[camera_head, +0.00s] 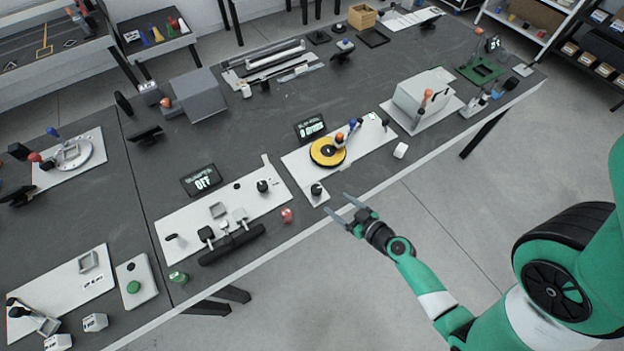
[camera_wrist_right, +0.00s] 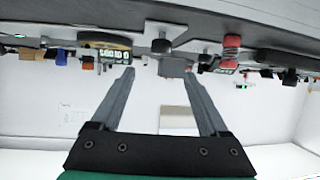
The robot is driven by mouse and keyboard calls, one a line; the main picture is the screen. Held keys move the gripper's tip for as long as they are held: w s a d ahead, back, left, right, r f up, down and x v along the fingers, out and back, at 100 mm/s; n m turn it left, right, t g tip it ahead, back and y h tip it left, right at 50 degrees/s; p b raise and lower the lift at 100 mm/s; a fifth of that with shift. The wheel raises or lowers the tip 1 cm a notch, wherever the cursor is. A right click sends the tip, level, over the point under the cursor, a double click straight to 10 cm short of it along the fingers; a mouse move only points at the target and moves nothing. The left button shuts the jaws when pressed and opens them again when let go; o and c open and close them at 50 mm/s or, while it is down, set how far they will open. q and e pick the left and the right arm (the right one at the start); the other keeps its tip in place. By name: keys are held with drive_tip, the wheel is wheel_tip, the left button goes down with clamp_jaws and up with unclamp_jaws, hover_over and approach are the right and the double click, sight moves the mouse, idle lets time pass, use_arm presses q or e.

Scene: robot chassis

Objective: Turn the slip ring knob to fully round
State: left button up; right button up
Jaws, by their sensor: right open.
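A black knob (camera_head: 316,189) stands on a small plate at the front of a white board (camera_head: 372,138). A yellow disc with a dark centre (camera_head: 327,153) lies on the board, and a black display (camera_head: 310,128) behind it shows a reading that starts with 0. My right gripper (camera_head: 338,203) is open and empty, just off the table's front edge, right of and nearer than the knob. The right wrist view shows its two fingers (camera_wrist_right: 160,74) apart with nothing between them; the yellow disc (camera_wrist_right: 105,40) is at upper left there. My left gripper is not in view.
Left of the board is a white panel (camera_head: 167,217) with a display reading OFF (camera_head: 202,180). A small red object (camera_head: 286,215) sits near the table edge. Right are a white block (camera_head: 401,150) and a grey box (camera_head: 425,92). The floor before the table is clear.

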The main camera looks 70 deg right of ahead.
sight(317, 189)
drive_tip(key=b+x, duration=0.1)
drive_tip(key=x, duration=1.1)
drive_tip(key=shift+r, duration=0.1)
clamp_jaws()
